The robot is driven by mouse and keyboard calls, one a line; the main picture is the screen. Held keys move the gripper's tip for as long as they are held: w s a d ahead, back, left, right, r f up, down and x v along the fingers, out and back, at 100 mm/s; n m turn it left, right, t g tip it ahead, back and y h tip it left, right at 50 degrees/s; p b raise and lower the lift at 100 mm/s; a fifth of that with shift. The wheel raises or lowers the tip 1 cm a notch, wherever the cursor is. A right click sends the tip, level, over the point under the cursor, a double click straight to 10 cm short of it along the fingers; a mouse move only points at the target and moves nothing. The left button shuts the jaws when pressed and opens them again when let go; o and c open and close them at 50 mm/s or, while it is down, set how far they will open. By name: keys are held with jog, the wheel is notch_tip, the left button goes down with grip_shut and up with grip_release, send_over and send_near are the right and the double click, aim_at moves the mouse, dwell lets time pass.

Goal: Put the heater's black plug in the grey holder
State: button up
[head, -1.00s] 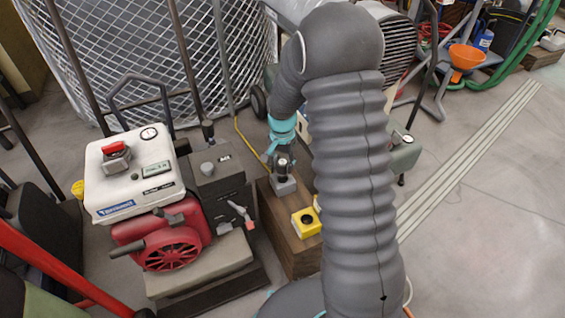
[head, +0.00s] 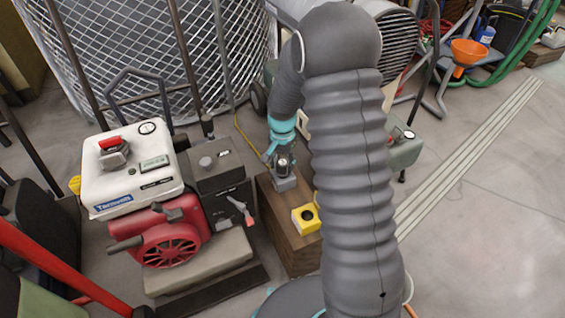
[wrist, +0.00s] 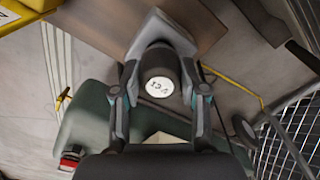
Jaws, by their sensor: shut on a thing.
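The black plug (wrist: 158,66) has a round pale end face with small print and is gripped between the two fingers of my gripper (wrist: 160,92). The grey holder (wrist: 160,24) shows right behind the plug in the wrist view. In the head view the holder (head: 284,184) sits on the wooden block, with my gripper (head: 282,162) just above it. The plug lines up with the holder, but its lower end is hidden, so I cannot tell how deep it sits.
A yellow box with a dark round opening (head: 306,219) stands on the same wooden block (head: 293,248), nearer my base. A white and red machine (head: 135,180) stands close on the left. A ribbed heater-like drum (head: 390,45) is behind my arm. Open floor lies right.

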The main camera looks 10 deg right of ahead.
jog(key=shift+f+b, duration=0.45)
jog(key=shift+f, duration=0.3)
jog(key=o, duration=1.2)
jog(key=shift+o, duration=0.2)
notch_tip(320, 180, up, 12)
